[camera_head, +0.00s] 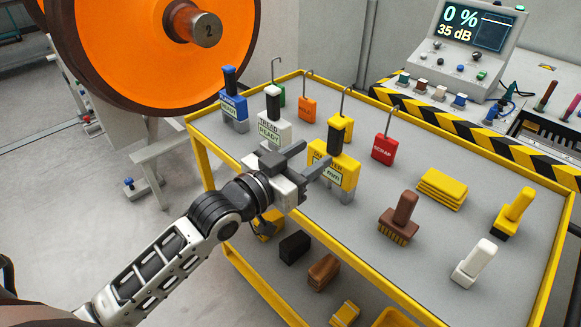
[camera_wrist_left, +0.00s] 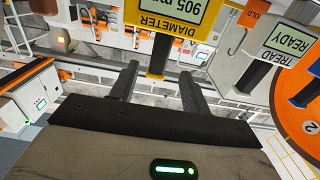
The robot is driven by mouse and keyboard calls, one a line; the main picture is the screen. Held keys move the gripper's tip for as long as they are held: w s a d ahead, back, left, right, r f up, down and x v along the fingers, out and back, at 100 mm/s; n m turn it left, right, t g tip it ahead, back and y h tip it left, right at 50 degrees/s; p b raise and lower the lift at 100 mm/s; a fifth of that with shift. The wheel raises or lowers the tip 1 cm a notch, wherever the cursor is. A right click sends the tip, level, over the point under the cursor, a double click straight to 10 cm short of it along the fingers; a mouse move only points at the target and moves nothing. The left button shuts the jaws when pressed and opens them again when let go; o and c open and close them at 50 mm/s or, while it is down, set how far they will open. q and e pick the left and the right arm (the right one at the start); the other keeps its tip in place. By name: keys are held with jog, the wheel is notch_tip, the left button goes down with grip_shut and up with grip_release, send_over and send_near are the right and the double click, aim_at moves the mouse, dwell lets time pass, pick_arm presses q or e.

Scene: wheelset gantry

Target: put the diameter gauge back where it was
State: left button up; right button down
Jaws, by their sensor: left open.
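The diameter gauge (camera_head: 347,171) is yellow with a black and yellow upright handle. It stands upright on the grey table top (camera_head: 350,235), and its label is partly hidden by my gripper. My left gripper (camera_head: 312,155) is open, just in front and left of the gauge. In the left wrist view the gauge (camera_wrist_left: 205,48) appears upside down, with a readout of 905. There its dark handle (camera_wrist_left: 160,52) shows between my two open fingers (camera_wrist_left: 158,75); I cannot tell whether they touch it. My right gripper is not in view.
A white tread gauge (camera_head: 272,128) and a blue gauge (camera_head: 234,106) stand to the left. A red scrap tag (camera_head: 383,149), a brown brush (camera_head: 399,222), yellow pads (camera_head: 442,189) and a white-handled tool (camera_head: 474,263) stand right. An orange wheel (camera_head: 140,45) is behind left.

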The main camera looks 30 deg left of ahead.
pick_arm(q)
jog(key=s+d+f+g+y, duration=0.1)
jog(key=s+d+f+g, duration=0.1)
jog(key=s+f, duration=0.7)
jog(key=s+d+f+n+g+y, duration=0.1)
jog(key=s+f+g, duration=0.3)
jog(key=s+f, duration=0.5)
notch_tip(320, 180, down, 6)
jog(key=shift+d+g+y, duration=0.35)
jog(key=shift+g+y, duration=0.05)
jog(key=shift+y, duration=0.2)
